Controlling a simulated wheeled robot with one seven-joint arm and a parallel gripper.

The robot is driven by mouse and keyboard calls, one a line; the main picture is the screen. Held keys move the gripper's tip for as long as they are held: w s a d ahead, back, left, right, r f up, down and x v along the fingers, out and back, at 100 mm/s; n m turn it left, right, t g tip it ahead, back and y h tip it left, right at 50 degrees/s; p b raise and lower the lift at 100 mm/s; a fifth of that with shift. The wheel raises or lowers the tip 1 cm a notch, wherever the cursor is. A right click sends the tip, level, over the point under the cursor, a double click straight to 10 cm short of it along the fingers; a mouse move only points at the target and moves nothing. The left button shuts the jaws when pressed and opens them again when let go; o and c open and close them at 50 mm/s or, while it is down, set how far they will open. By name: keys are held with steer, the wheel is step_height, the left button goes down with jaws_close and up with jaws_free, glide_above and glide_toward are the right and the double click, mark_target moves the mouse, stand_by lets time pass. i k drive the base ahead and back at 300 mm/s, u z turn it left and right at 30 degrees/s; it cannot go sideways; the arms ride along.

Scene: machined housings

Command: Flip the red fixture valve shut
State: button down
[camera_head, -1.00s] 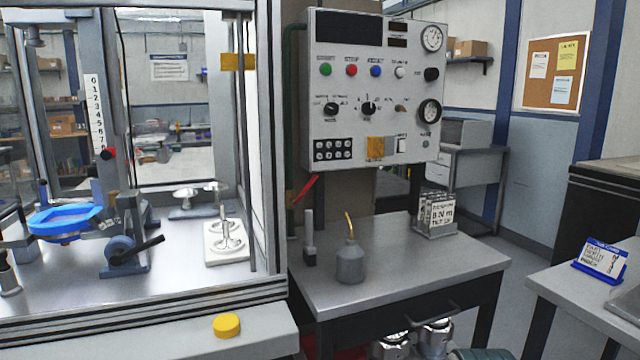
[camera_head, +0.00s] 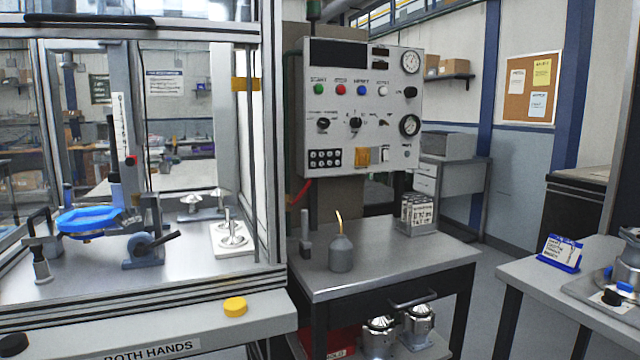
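A red lever handle (camera_head: 302,190) shows at the lower left edge of the control panel (camera_head: 362,105), beside the dark green pipe (camera_head: 291,130) that runs down next to the enclosure. It looks like the red fixture valve. The lever slants up to the right, at an angle to the upright pipe. The valve body is small and partly hidden by the enclosure post and the panel, so its details are unclear. My gripper is not in view.
Another table (camera_head: 510,275) stands right.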

mark_target(291, 205)
steer(key=z, duration=0.1)
steer(key=i, duration=1.35)
steer(key=u, duration=0.35)
